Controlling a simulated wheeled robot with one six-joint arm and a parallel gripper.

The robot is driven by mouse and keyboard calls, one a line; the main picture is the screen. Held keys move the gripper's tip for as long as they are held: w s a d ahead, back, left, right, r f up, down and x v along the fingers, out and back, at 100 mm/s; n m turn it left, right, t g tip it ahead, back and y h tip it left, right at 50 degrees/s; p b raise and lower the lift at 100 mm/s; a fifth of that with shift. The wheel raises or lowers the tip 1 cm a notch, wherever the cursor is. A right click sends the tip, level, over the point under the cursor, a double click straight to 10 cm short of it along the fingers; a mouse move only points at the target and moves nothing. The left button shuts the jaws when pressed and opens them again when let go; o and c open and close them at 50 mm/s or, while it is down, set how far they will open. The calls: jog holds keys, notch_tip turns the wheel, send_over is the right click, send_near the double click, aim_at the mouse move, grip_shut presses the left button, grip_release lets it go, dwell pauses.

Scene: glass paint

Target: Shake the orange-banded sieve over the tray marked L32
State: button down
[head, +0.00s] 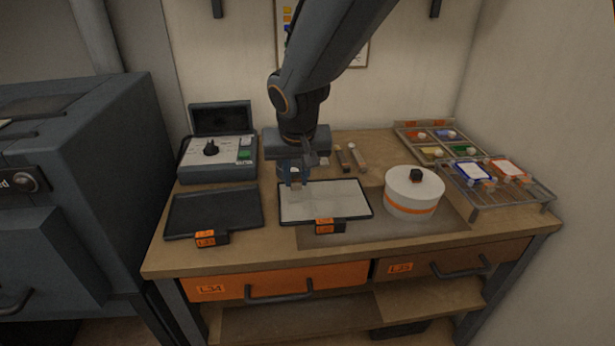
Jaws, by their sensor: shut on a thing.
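The orange-banded sieve (413,194) is a white round drum with an orange band and a black knob on top. It stands upright at the right of the bench, apart from my gripper. A shallow black-rimmed tray (369,210) in the middle holds a pale sheet (325,202). Its orange tag (324,225) is too small to read surely. My gripper (295,183) points down over the tray's back left part, shut on a small pale thing that its fingers mostly hide. I cannot tell whether that thing touches the sheet.
A dark empty tray (214,211) lies at left, with a control box (217,157) behind it. Small tools (350,157) lie behind the middle tray. A rack (505,190) with framed panes and a tray of colours (437,143) are at right. Drawers (262,285) are below.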

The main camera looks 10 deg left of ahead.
jog(key=w+d+p, duration=0.4)
jog(key=d+p, duration=0.2)
jog(key=d, duration=0.9)
dwell(0.8)
notch_tip(320, 180, up, 5)
jog(key=p, duration=0.4)
dwell(0.5)
dwell(0.5)
